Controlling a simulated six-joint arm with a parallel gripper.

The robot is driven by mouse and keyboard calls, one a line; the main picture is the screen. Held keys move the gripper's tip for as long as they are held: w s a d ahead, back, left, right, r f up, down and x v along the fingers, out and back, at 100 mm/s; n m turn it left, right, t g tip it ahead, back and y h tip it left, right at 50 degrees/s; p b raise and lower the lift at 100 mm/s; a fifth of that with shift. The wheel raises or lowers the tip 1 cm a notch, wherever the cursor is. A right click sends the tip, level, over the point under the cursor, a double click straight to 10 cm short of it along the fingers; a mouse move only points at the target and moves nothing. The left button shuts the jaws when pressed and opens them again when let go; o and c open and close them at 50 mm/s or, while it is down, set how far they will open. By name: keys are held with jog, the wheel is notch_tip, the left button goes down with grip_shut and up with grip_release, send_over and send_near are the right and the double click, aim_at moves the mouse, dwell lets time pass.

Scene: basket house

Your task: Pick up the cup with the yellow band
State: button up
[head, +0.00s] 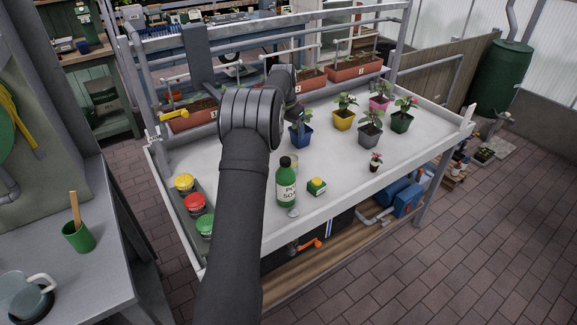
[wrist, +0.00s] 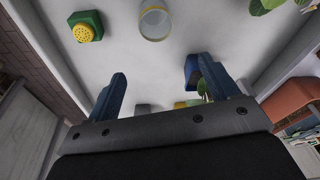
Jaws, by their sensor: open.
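The cup with the yellow band (wrist: 154,22) is clear and stands on the white tabletop, at the top middle of the wrist view. In the head view a small part of it (head: 294,163) shows behind the green bottle, and the rest is hidden. My gripper (wrist: 162,83) is open and empty, its two dark blue fingers spread apart. The cup lies beyond the fingertips in the wrist view, apart from them. In the head view my arm hides most of the gripper.
A green bottle (head: 286,187) and a green box with a yellow top (head: 317,187) stand near the table's front edge. A blue pot (head: 300,135) and several other potted plants stand behind and right. Yellow, red and green-lidded jars (head: 194,204) are at left.

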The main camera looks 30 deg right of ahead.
aim_at(290, 155)
jog(key=f+n, duration=0.1)
jog(key=f, duration=0.3)
jog(key=f+n+t+h, duration=0.1)
jog(key=f, duration=0.3)
jog(key=f+n, duration=0.1)
jog(key=f, duration=0.3)
jog(key=shift+w+d+f+n+t+h, duration=0.15)
jog(key=shift+d+f+n+t+h, duration=0.15)
jog(key=shift+f+h, duration=0.1)
jog(key=x, duration=0.4)
jog(key=shift+s+a+f, duration=0.15)
jog(key=shift+s+a, duration=0.05)
jog(key=shift+a, duration=0.15)
jog(key=shift+w+d+f, duration=0.15)
jog(key=shift+d+f, duration=0.05)
jog(key=shift+f, duration=0.35)
jog(key=shift+c, duration=0.4)
jog(key=c, duration=1)
